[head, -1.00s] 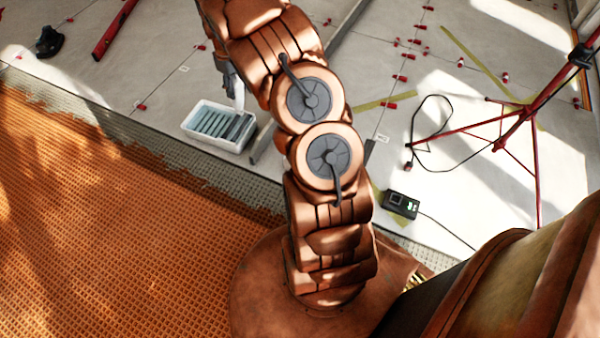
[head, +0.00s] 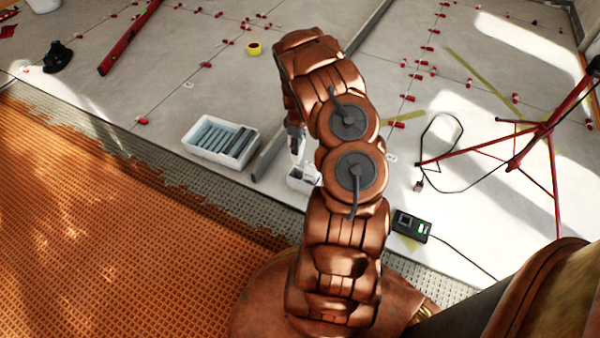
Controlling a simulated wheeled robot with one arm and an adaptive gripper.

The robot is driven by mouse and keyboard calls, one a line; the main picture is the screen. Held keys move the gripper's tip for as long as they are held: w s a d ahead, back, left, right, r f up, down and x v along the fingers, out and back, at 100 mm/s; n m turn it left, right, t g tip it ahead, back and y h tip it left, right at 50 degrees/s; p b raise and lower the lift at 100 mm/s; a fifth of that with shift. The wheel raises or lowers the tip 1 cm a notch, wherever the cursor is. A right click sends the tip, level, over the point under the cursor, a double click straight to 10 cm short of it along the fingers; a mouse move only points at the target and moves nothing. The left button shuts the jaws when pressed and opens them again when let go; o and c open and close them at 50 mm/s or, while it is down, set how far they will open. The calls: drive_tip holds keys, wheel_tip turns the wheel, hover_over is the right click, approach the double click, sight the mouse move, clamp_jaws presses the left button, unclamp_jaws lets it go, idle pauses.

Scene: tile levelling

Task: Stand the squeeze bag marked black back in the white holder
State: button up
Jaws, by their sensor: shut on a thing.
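My gripper (head: 295,132) points down, left of my arm's elbow joints. It is shut on a small pale, whitish thing (head: 297,149), which I take to be the squeeze bag; any marking on it is too small to read. The bag hangs roughly upright above the white holder (head: 295,183), a small white box on the pale floor with something dark or grey inside. My arm hides the holder's right part. Whether the bag's lower end touches the holder or is inside it I cannot tell.
A white tray (head: 188,141) of several grey-blue slabs stands to the left. A grey metal bar (head: 268,156) lies between tray and holder. A black device (head: 411,226) with a cable and a red tripod (head: 530,143) are at right. Orange matting (head: 120,240) covers the lower left.

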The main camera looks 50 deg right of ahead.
wheel_tip(320, 180, down, 13)
drive_tip(key=b, duration=0.5)
drive_tip(key=shift+f, duration=0.15)
drive_tip(key=o, duration=1)
wheel_tip(320, 180, up, 12)
drive_tip(key=p, duration=0.5)
drive_tip(key=shift+r, duration=0.2)
drive_tip(key=s+a+r+m+g, duration=0.15)
drive_tip(key=s+a+r, duration=0.25)
drive_tip(key=a+r, duration=0.75)
drive_tip(key=s+a+r+m+g, duration=0.15)
drive_tip(key=s+a+r, duration=0.35)
drive_tip(key=a+r, duration=0.65)
drive_tip(key=shift+g, duration=0.4)
drive_tip(key=s+a+r, duration=0.3)
drive_tip(key=s+a, duration=0.1)
drive_tip(key=s, duration=0.3)
drive_tip(key=s+a+r, duration=0.4)
drive_tip(key=s+a, duration=0.1)
drive_tip(key=s, duration=0.3)
drive_tip(key=s+a+r, duration=0.4)
drive_tip(key=s+a, duration=0.1)
drive_tip(key=s, duration=0.2)
drive_tip(key=shift+s+a, duration=0.2)
drive_tip(key=shift+a, duration=0.05)
